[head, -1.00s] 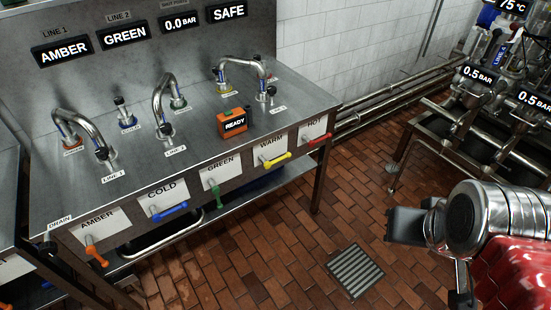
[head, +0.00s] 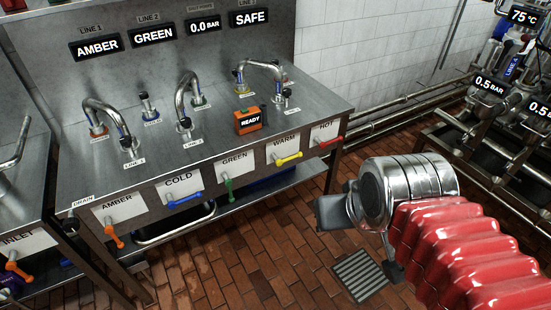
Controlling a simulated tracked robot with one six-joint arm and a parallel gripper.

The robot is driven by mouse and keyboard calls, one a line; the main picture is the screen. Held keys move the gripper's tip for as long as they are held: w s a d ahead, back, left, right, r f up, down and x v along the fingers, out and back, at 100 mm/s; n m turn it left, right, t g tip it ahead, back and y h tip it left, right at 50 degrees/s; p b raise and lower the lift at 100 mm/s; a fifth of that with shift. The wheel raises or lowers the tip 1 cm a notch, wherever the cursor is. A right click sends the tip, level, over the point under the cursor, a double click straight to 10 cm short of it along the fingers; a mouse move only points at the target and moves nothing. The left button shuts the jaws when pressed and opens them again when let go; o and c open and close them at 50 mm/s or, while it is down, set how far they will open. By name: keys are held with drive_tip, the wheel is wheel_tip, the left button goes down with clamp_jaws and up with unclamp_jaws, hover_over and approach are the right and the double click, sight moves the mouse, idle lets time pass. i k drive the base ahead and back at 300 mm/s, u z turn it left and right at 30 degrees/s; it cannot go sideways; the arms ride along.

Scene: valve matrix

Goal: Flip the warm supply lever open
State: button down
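The warm supply lever is a yellow handle (head: 289,158) on the bench's front edge, below the white WARM label (head: 285,146). It points right and slightly upward, close to horizontal. My gripper (head: 360,243) is in front of the bench, to the right of and below the yellow lever in the head view, over the floor. Its two dark fingers stand wide apart with nothing between them. It is clear of the lever, and nothing hides the lever.
The red HOT lever (head: 331,142) sits just right of the yellow one, and the green lever (head: 229,188) hangs down to its left. Blue (head: 185,201) and orange (head: 114,236) levers follow leftward. A floor drain (head: 360,275) lies below my gripper. Pipework fills the right side.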

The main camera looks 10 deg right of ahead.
sight(292, 158)
drive_tip(key=u, duration=0.7)
drive_tip(key=i, duration=1)
